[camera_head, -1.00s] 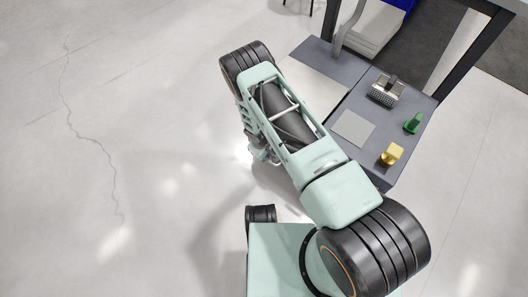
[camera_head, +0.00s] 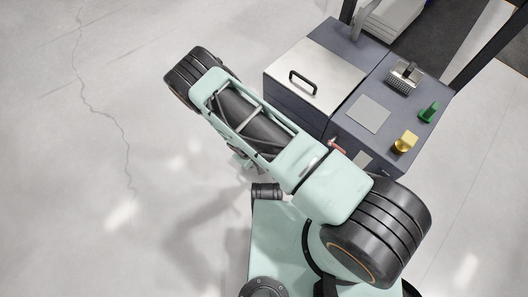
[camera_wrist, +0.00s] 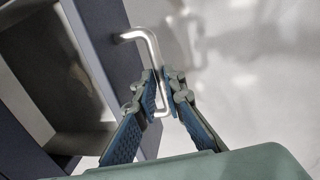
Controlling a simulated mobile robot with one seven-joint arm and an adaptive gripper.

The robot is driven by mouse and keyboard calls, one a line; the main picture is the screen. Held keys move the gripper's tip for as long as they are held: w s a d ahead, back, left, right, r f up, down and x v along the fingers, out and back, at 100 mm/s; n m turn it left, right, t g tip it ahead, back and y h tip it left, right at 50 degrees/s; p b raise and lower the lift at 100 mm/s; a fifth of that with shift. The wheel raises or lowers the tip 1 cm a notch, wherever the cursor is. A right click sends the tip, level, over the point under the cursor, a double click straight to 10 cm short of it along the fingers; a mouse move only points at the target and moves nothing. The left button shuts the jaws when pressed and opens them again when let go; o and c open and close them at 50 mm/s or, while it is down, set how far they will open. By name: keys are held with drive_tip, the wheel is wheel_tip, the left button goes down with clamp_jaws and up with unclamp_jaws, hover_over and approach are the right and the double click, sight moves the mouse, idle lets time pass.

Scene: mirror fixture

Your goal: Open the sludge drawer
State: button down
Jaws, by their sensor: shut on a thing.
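In the wrist view, the drawer's dark blue front (camera_wrist: 108,62) runs down left of centre, with a metal bar handle (camera_wrist: 150,48) on its outer face. My gripper (camera_wrist: 163,90) is shut on the handle's lower part, one finger on each side of the bar. The drawer's grey interior (camera_wrist: 62,65) shows behind the front, so the drawer stands at least partly pulled out. How far out it is cannot be told. In the head view, my arm hides the drawer and the gripper's tips.
In the head view, the blue-grey cabinet (camera_head: 285,97) has a pale lid with a black handle (camera_head: 302,82). Its right top carries a brush-like block (camera_head: 404,77), a green piece (camera_head: 429,112) and a yellow knob (camera_head: 405,142). A red lever (camera_head: 337,145) shows beside my arm. Open floor lies left.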

drive_tip(key=shift+s+a, duration=0.85)
drive_tip(key=shift+s, duration=0.3)
drive_tip(key=c, duration=2)
unclamp_jaws()
drive_tip(key=shift+r, duration=0.1)
drive_tip(key=r, duration=0.4)
drive_tip(key=s+a+r, duration=0.1)
drive_tip(key=r, duration=0.6)
drive_tip(key=shift+s+a+r, duration=0.15)
drive_tip(key=shift+s+r, duration=0.15)
drive_tip(key=shift+s, duration=0.05)
